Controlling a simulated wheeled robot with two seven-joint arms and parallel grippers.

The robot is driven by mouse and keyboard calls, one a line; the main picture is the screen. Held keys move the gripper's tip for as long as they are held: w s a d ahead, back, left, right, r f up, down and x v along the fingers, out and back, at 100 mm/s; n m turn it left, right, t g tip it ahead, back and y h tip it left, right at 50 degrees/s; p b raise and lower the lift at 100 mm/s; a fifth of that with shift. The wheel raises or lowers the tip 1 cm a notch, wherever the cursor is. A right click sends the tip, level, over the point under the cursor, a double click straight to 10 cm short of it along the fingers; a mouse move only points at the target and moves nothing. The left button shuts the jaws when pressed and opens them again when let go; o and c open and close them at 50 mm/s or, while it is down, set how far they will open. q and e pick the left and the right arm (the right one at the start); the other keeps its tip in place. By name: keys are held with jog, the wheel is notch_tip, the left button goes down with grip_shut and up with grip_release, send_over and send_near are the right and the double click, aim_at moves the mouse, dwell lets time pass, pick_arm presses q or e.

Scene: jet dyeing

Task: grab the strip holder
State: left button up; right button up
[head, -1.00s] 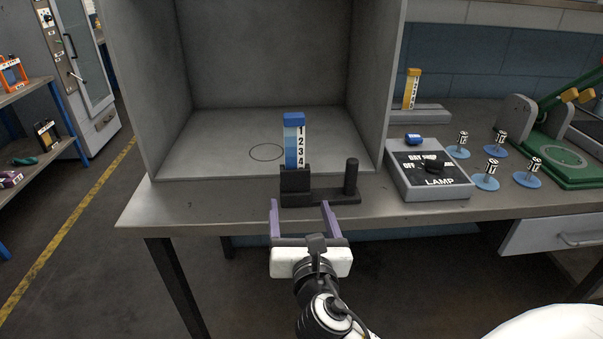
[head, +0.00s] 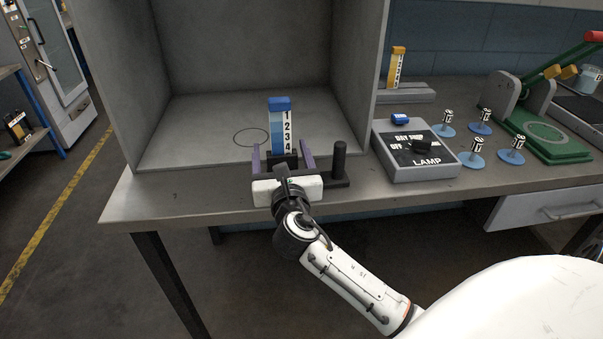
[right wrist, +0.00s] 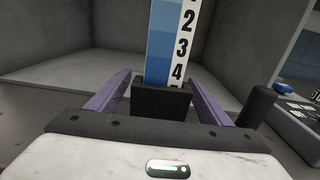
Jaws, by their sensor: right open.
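The strip holder is a dark block (head: 291,159) on a base with an upright peg (head: 338,160) at its right end. A blue-shaded strip (head: 279,130) with numbers 1 to 4 stands upright in the block. My right gripper (head: 283,160) is open, its two purple fingers on either side of the block. In the right wrist view the block (right wrist: 161,101) sits between the fingers (right wrist: 155,95), with gaps visible on both sides. The peg (right wrist: 257,105) is outside the right finger. My left gripper is not in view.
A grey booth (head: 115,90) encloses the table area behind the strip, with a drawn circle (head: 251,137) on its floor. A lamp switch box (head: 413,165) stands to the right, with several blue-based pegs (head: 477,160) beyond it. A yellow strip (head: 397,67) stands behind.

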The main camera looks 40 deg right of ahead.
jog(key=c, duration=1.2)
